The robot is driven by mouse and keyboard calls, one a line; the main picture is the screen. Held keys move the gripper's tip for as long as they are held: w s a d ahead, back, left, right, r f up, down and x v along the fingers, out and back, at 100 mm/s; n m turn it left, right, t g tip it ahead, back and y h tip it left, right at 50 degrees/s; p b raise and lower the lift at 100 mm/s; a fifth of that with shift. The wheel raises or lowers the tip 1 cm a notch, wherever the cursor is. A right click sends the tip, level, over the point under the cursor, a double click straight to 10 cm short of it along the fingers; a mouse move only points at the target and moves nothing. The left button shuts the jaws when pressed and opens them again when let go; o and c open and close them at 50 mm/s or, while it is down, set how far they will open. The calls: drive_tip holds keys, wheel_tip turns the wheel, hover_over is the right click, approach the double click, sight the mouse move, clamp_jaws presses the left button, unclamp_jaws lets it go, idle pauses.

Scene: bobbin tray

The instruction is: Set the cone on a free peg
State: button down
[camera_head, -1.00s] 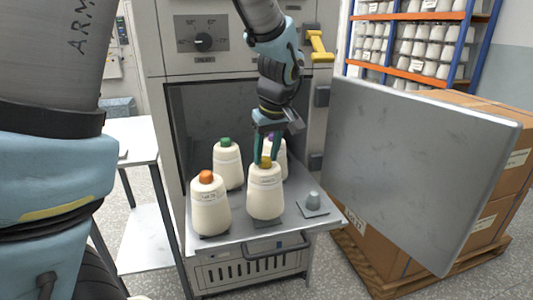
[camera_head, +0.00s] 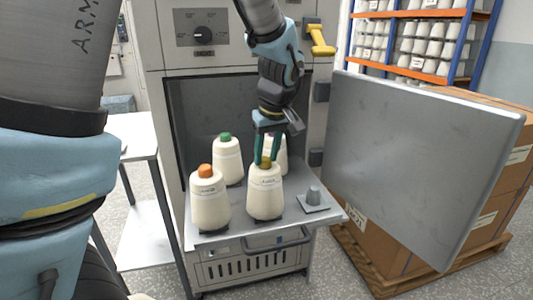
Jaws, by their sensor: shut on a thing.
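My gripper (camera_head: 265,158) is shut on the yellow tip of a cream cone (camera_head: 264,195). The cone is upright at the front middle of the grey tray (camera_head: 240,236). Its base appears at or very close to the tray; I cannot tell whether it is fully seated on a peg there. Another cone (camera_head: 282,157) is partly hidden behind my gripper.
The tray projects from an open cabinet (camera_head: 190,53). Its grey door (camera_head: 425,165) stands open at the right, before stacked cartons (camera_head: 484,222). A white side table (camera_head: 133,132) is at the left. A shelf of cones (camera_head: 420,40) stands at the back right.

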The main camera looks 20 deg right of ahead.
drive_tip(key=shift+c, duration=2)
unclamp_jaws()
drive_tip(key=v, duration=1.1)
drive_tip(key=shift+b, duration=0.35)
drive_tip(key=shift+f, duration=0.1)
drive_tip(key=shift+m+g, duration=0.4)
drive_tip(key=shift+g, duration=0.1)
drive_tip(key=w+a+f, duration=0.1)
drive_tip(key=a, duration=0.3)
drive_tip(key=w+a+f+p, duration=0.1)
drive_tip(key=a+f, duration=0.1)
drive_tip(key=a, duration=0.3)
drive_tip(key=w+a+f+p, duration=0.1)
drive_tip(key=w+a+f, duration=0.1)
drive_tip(key=a, duration=0.2)
drive_tip(key=shift+a, duration=0.25)
drive_tip(key=s+a+f+p, duration=0.1)
drive_tip(key=s+a+f, duration=0.1)
drive_tip(key=a, duration=0.6)
drive_tip(key=s+a+f+m+p, duration=0.1)
drive_tip(key=s+a+f, duration=0.1)
drive_tip(key=a, duration=0.7)
drive_tip(key=shift+s+f, duration=0.3)
drive_tip(key=shift+f, duration=0.55)
